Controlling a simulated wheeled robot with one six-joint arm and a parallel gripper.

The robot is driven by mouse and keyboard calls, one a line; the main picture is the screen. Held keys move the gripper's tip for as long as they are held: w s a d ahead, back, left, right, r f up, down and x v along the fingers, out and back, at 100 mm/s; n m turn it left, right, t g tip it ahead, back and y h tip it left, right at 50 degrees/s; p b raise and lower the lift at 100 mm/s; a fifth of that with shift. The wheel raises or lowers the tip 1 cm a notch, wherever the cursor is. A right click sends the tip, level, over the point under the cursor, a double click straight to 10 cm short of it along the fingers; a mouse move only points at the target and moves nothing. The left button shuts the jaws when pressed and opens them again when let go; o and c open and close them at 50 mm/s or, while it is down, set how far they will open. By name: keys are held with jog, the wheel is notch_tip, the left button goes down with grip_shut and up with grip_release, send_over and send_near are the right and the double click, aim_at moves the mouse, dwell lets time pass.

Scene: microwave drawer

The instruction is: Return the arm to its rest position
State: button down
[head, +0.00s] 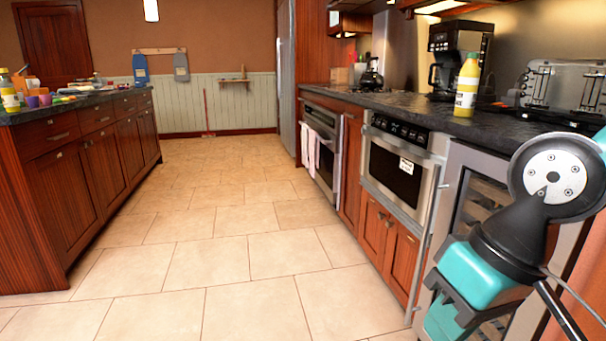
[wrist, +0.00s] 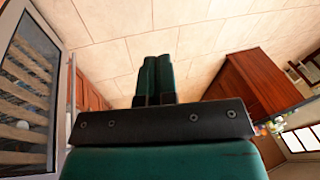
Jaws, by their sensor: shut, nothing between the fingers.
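My gripper (wrist: 157,76) is in the middle of the wrist view, with its two dark green fingers side by side and touching. Nothing is between them, and they point out over the tiled floor. My arm (head: 520,210), in black, grey and teal, stands folded at the right edge of the head view, in front of a glass-door cooler. The gripper's fingertips cannot be made out in the head view. The microwave (head: 405,165) with a white label is built in under the right counter, and its front looks shut.
The tiled floor (head: 220,250) between the two cabinet rows is clear. A wooden island (head: 85,180) stands on the left. The glass-door cooler (head: 480,195) is close to my arm and also shows in the wrist view (wrist: 30,90). A yellow bottle (head: 467,85) stands on the right counter.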

jog(key=s+n, duration=0.3)
jog(key=s, duration=0.2)
notch_tip(320, 180, up, 29)
jog(key=p, duration=2.9)
jog(key=shift+w+f+g, duration=0.15)
jog(key=shift+w+g, duration=0.05)
jog(key=shift+g, duration=0.2)
jog(key=shift+a, duration=0.1)
